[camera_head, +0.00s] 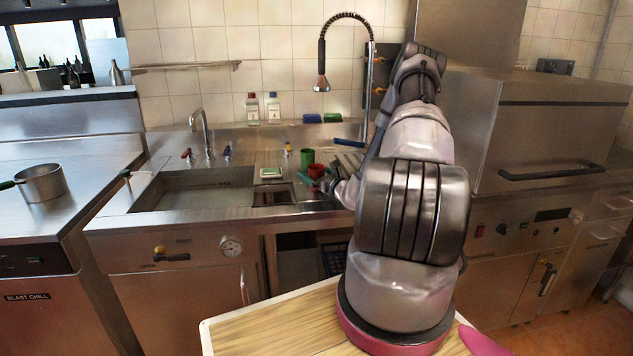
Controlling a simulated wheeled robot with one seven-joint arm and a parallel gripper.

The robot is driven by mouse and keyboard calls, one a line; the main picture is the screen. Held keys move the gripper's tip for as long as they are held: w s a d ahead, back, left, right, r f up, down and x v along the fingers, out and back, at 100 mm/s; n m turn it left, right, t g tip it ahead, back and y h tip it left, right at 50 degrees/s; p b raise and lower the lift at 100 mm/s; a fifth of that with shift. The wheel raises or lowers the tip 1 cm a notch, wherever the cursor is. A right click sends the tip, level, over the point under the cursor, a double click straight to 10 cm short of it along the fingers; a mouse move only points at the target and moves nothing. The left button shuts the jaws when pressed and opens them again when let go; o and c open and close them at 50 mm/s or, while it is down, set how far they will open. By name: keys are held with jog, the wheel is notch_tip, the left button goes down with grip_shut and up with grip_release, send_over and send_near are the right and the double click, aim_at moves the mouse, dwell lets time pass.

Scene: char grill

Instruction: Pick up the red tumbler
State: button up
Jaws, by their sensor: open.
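A small red tumbler (316,170) stands on the steel counter at the right end of the sink. A green cup (307,156) stands right behind it, slightly left, and the red tumbler overlaps it in the view. My gripper (322,182) is small in view, low by the front right side of the red tumbler. It is open. I cannot tell whether its fingers are around the tumbler or only beside it. My arm hides the counter to the right.
The sink basin (195,192) lies to the left, with a faucet (202,135) behind it. A white-and-green item (271,173) lies left of the cups. A blue-handled item (349,142) lies behind them. A sprayer (321,80) hangs above. Two bottles (263,108) stand at the wall.

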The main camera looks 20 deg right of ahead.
jog(key=shift+w+a, duration=0.1)
jog(key=shift+w, duration=0.5)
jog(key=c, duration=1.5)
jog(key=shift+r, duration=0.1)
